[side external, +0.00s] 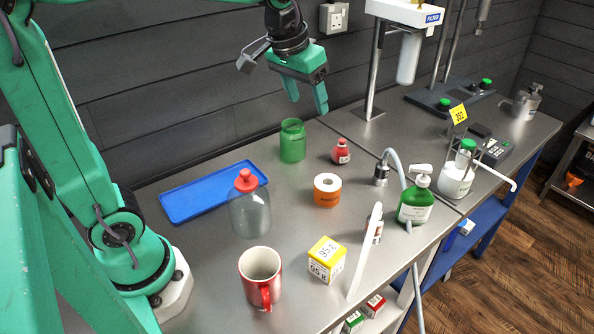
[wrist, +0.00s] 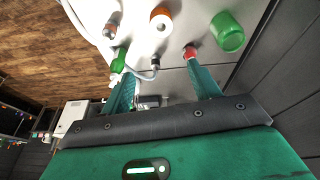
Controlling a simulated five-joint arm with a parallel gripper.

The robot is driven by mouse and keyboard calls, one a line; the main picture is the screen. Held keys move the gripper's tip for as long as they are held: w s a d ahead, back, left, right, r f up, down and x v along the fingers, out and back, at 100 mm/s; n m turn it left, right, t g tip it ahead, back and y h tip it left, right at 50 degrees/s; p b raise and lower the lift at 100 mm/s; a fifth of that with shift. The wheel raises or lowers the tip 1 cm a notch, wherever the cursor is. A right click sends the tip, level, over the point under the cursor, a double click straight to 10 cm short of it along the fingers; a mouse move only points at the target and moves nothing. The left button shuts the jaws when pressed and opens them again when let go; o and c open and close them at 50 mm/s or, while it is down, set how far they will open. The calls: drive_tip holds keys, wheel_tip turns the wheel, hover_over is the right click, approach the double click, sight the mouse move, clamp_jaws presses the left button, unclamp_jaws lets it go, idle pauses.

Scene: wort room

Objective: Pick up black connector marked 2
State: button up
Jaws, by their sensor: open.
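A dark and silver hose connector (side external: 381,173) stands on the steel bench at the end of a pale curved hose (side external: 396,160). It also shows in the wrist view as a dark-ended piece (wrist: 155,63). A second dark and silver fitting (side external: 374,229) is beside a white upright piece nearer the front. I cannot read a 2 on either one. My gripper (side external: 308,102) is open and empty, high above the bench at the back, up and left of the hose connector. In the wrist view its two green fingers (wrist: 158,78) are spread apart.
A red-capped flask (side external: 341,152), orange-labelled roll (side external: 327,190) and green soap bottle (side external: 415,200) stand around the hose connector. A green jar (side external: 292,141), blue tray (side external: 212,190), clear red-topped bottle (side external: 249,207), yellow box (side external: 326,260) and red mug (side external: 261,276) are farther left and forward.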

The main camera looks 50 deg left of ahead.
drive_tip(key=w+f+g, duration=0.1)
drive_tip(key=w+f, duration=0.1)
drive_tip(key=w, duration=0.6)
drive_tip(key=n+g, duration=0.2)
hover_over(383, 165)
drive_tip(key=f, duration=1.7)
drive_tip(key=shift+w+a+f, duration=0.15)
drive_tip(key=shift+w+a, duration=0.2)
drive_tip(key=shift+w, duration=0.05)
drive_tip(key=shift+w+d+f+g, duration=0.1)
drive_tip(key=shift+w+f+g, duration=0.15)
drive_tip(key=shift+f, duration=0.25)
drive_tip(key=shift+s+f, duration=0.2)
drive_tip(key=shift+f, duration=3.7)
drive_tip(key=c, duration=1.1)
